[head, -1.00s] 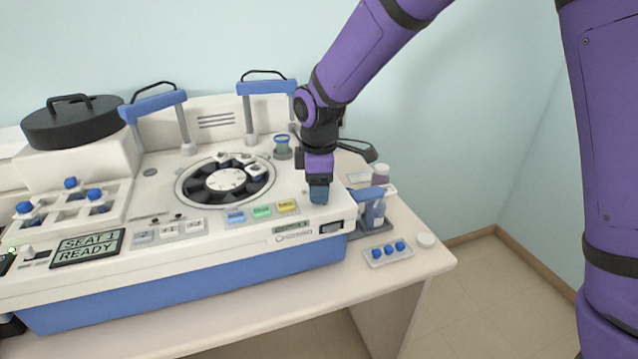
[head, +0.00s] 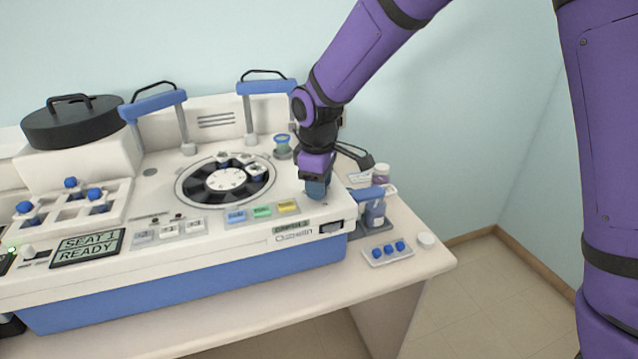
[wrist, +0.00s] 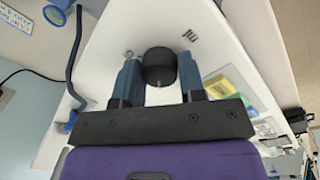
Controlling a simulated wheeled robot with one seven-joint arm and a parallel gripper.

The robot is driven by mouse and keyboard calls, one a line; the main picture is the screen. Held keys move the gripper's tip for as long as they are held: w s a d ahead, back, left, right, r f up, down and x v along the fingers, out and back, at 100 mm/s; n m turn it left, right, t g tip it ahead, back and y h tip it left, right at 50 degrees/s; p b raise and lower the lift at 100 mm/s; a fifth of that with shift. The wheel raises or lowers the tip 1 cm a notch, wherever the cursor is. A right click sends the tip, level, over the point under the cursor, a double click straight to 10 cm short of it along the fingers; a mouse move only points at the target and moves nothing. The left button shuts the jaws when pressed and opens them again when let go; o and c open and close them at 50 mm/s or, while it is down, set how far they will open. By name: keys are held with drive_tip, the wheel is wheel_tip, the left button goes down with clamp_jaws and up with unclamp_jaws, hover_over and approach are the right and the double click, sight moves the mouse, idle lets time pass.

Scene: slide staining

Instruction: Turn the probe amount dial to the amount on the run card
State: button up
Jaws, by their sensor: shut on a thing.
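The dial is a round black knob (wrist: 159,68) on the white top of the machine, seen in the wrist view. My gripper (wrist: 159,78) has one blue finger on each side of it and is shut on it. In the head view my gripper (head: 317,188) points down at the right end of the machine's top and hides the dial. A small greenish display (head: 291,227) sits on the front edge, its text too small to read surely. A white card with writing (wrist: 20,18) lies at the upper left of the wrist view; I cannot tell whether it is the run card.
A round slide carousel (head: 225,180) is left of my gripper, with blue, green and yellow buttons (head: 262,211) in front. A bottle (head: 375,213) and a tray of blue-capped vials (head: 387,253) stand to the right. A screen (head: 88,249) reads SEAT 1 READY.

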drive_tip(key=m, duration=0.4)
drive_tip(key=shift+r+m, duration=0.1)
drive_tip(key=shift+m, duration=2.1)
drive_tip(key=o, duration=0.9)
drive_tip(key=shift+o, duration=0.2)
wheel_tip(320, 180, up, 11)
drive_tip(key=shift+s+a, duration=0.15)
drive_tip(key=shift+a, duration=0.15)
